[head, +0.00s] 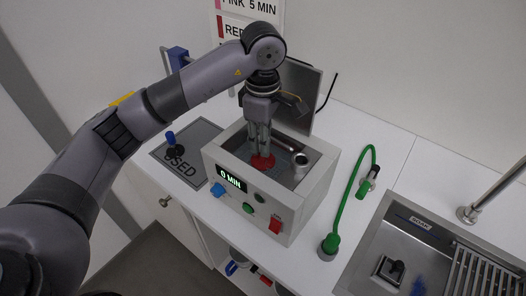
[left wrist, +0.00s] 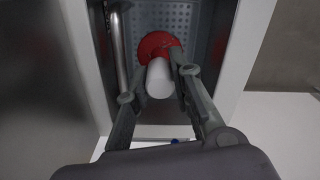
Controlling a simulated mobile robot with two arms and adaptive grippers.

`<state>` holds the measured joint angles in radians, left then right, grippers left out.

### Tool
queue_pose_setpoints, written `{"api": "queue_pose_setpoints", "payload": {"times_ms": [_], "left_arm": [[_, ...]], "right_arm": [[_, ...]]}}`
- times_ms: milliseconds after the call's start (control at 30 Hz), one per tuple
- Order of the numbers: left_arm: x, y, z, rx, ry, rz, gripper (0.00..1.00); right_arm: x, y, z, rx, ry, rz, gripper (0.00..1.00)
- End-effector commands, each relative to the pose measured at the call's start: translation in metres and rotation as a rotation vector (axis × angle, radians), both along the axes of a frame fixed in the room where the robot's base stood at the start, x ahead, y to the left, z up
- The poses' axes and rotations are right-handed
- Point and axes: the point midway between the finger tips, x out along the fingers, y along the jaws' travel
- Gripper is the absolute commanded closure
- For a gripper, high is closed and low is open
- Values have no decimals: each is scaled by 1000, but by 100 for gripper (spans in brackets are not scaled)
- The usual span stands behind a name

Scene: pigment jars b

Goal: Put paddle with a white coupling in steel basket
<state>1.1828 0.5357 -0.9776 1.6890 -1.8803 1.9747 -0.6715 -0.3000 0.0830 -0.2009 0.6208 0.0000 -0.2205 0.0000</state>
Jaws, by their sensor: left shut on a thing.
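The paddle has a red disc (head: 262,162) and a white coupling, a short cylinder (left wrist: 160,80) that shows in the left wrist view. My left gripper (head: 261,150) points down into the open top of the white box-shaped machine. Its fingers are shut on the paddle at the white coupling. The red disc is just beyond the fingertips, inside the machine's steel well. A perforated steel surface (left wrist: 175,17), seemingly the basket, shows around and below the disc. I cannot tell whether the disc touches it. The right gripper is not in view.
The machine (head: 228,195) shows "0 MIN", with its lid (head: 299,92) raised behind. A metal tube (left wrist: 119,50) runs along the well's side. A grey "USED" mat (head: 205,140) holds a blue-topped item. A green hose (head: 347,195) and a sink (head: 360,268) are at right.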

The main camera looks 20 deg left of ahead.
Motion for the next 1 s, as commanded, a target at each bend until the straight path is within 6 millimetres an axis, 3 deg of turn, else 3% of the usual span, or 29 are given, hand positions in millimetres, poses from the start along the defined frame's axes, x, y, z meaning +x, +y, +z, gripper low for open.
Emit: {"api": "queue_pose_setpoints", "payload": {"times_ms": [500, 867, 900, 1000], "left_arm": [[0, 0, -51, 0, 1, 1, 100], [0, 0, -56, 1, -1, 0, 100], [0, 0, -54, 1, -1, 0, 77], [0, 0, -54, 1, -1, 0, 71]], "right_arm": [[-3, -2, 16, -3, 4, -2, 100], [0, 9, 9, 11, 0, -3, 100], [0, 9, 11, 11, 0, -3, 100], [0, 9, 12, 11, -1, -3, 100]]}}
